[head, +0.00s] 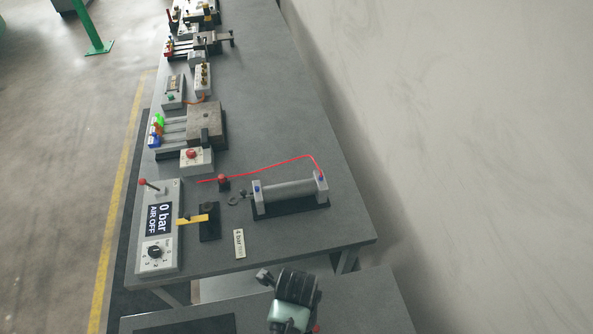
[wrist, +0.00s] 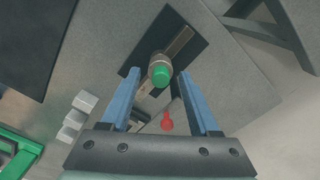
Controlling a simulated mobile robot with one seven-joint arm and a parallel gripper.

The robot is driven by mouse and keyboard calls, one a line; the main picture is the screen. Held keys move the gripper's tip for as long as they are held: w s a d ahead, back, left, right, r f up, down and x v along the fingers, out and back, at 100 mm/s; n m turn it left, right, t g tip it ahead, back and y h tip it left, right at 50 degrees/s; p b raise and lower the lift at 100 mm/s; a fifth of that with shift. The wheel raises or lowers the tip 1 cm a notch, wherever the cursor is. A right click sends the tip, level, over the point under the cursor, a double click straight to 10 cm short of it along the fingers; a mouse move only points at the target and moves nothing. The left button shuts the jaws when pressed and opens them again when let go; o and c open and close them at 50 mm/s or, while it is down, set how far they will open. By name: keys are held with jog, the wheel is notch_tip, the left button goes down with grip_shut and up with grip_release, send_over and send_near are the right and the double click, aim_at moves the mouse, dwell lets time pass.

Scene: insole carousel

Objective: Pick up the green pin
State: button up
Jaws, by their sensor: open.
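The green pin (wrist: 161,76) shows in the wrist view as a round green cap on a grey metal cylinder. It stands over a dark rectangular plate (wrist: 192,22) with a brownish bar across it. My gripper (wrist: 158,74) is open, with its two blue fingers on either side of the pin in the picture. I see no finger touching the pin, and cannot tell how far below the fingertips it is. In the head view I cannot make out this pin near my arm's dark end at the bottom.
A red-headed piece (wrist: 167,122) lies between the fingers' bases in the wrist view, and pale grey blocks (wrist: 78,115) are at left. In the head view, a long grey bench (head: 270,130) carries several devices, including a cylinder (head: 288,191) with a red hose.

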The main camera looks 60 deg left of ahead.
jog(key=shift+c, duration=0.4)
grip_shut()
jog(key=shift+r, duration=0.1)
notch_tip(320, 180, up, 10)
jog(key=b, duration=0.1)
dwell(0.4)
